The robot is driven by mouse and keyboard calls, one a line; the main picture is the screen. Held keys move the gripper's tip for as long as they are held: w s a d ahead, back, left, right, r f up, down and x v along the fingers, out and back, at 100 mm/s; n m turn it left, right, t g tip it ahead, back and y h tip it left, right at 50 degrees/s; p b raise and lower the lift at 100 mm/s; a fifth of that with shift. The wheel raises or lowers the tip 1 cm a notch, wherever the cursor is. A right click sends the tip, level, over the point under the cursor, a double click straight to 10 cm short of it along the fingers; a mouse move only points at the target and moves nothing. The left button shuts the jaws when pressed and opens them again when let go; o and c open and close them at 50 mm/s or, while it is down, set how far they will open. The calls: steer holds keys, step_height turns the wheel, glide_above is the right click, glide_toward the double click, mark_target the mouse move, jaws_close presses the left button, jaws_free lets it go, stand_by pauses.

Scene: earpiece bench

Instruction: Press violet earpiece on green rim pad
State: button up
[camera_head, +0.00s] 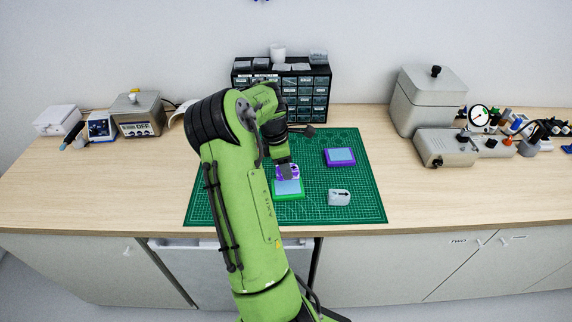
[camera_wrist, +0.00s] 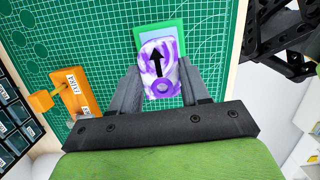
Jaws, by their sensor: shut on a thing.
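The violet earpiece (camera_wrist: 161,87) is a white and violet swirled piece with a black arrow. My gripper (camera_wrist: 159,76) is shut on it, one finger on each side. The arrow points toward the far end of the green rim pad (camera_wrist: 176,29), which has a pale blue face. In the wrist view the earpiece overlaps much of the pad; I cannot tell whether they touch. In the head view the earpiece (camera_head: 288,173) shows under my gripper (camera_head: 286,167), at the back part of the green rim pad (camera_head: 289,197).
A violet-rimmed pad (camera_head: 340,157) and a pale grey earpiece with an arrow (camera_head: 339,198) lie to the right on the green mat (camera_head: 355,215). An orange labelled tool (camera_wrist: 75,93) lies left in the wrist view. A drawer cabinet (camera_head: 310,95) stands behind.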

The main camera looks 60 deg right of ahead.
steer(key=shift+w+a+b+x, duration=0.1)
steer(key=shift+w+b+x, duration=0.1)
steer(key=shift+b+x, duration=0.8)
steer(key=shift+w+a+b+x, duration=0.2)
steer(key=shift+b+x, duration=0.4)
steer(key=shift+x, duration=0.65)
steer(key=shift+f, duration=0.35)
steer(key=o, duration=1.2)
steer(key=p+v, duration=0.2)
steer(key=v, duration=1.3)
steer(key=shift+r+p, duration=0.3)
steer(key=shift+r, duration=0.1)
steer(key=shift+w, duration=0.1)
